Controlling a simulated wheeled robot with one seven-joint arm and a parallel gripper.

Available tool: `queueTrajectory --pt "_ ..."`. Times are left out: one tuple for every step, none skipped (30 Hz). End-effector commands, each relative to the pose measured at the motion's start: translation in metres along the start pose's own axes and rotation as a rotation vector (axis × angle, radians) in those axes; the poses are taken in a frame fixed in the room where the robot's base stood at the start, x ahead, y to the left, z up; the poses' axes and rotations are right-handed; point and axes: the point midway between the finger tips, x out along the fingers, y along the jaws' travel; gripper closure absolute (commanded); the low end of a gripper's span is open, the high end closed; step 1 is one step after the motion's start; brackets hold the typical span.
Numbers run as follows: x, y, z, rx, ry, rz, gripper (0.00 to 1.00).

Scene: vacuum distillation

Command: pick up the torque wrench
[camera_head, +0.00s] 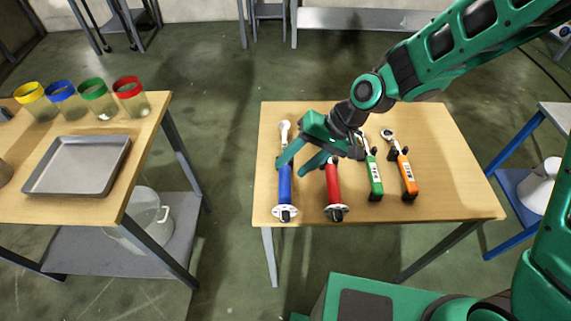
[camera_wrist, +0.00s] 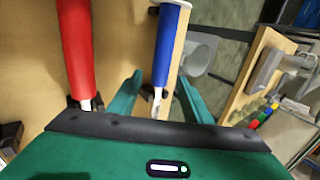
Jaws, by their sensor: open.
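Several wrench-like tools lie in a row on the wooden table. One has a blue handle (camera_head: 285,187), one a red handle (camera_head: 333,184), one a green handle (camera_head: 375,178) and one an orange handle (camera_head: 407,174). The pictures do not settle which is meant by the torque wrench. My gripper (camera_head: 293,166) is open above the blue-handled tool, hiding part of its shaft. In the wrist view, the blue handle (camera_wrist: 172,45) and its metal shaft appear between my two spread fingers (camera_wrist: 160,77), with no contact visible. The red handle (camera_wrist: 76,45) is to the left, outside the fingers.
The tools rest on the wooden table (camera_head: 455,188), with dark supports under some. A second table at left holds a grey metal tray (camera_head: 78,166) and jars with yellow, blue, green and red rims (camera_head: 127,86). A gap of open floor (camera_head: 228,200) separates the tables.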

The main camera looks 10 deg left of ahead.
Motion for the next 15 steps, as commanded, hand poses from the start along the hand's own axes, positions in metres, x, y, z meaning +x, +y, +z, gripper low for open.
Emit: queueTrajectory --pt "0.009 0.001 0.001 -0.001 -0.004 0.001 0.55" --pt "0.013 0.001 0.001 -0.001 -0.004 0.001 0.55" --pt "0.018 0.001 0.001 -0.001 -0.003 0.001 0.55" --pt "0.022 0.001 0.001 0.000 -0.003 0.001 0.55" --pt "0.025 0.001 0.001 0.000 -0.003 0.001 0.55" --pt "0.028 0.001 0.001 0.000 -0.002 0.001 0.55" --pt "0.029 0.001 0.000 0.000 -0.001 0.001 0.55" --pt "0.031 0.001 0.000 0.000 0.000 0.001 0.55" --pt "0.032 0.001 0.000 0.000 0.000 0.001 0.55" --pt "0.032 0.001 0.000 0.000 0.001 0.001 0.55" --pt "0.032 0.001 0.000 0.000 0.001 0.001 0.55" --pt "0.032 0.001 0.000 0.000 0.001 0.001 0.55" --pt "0.032 0.001 0.000 0.000 0.001 0.001 0.55" --pt "0.032 0.001 0.000 0.000 0.001 0.001 0.55" --pt "0.032 0.001 0.000 0.000 0.001 0.001 0.55"
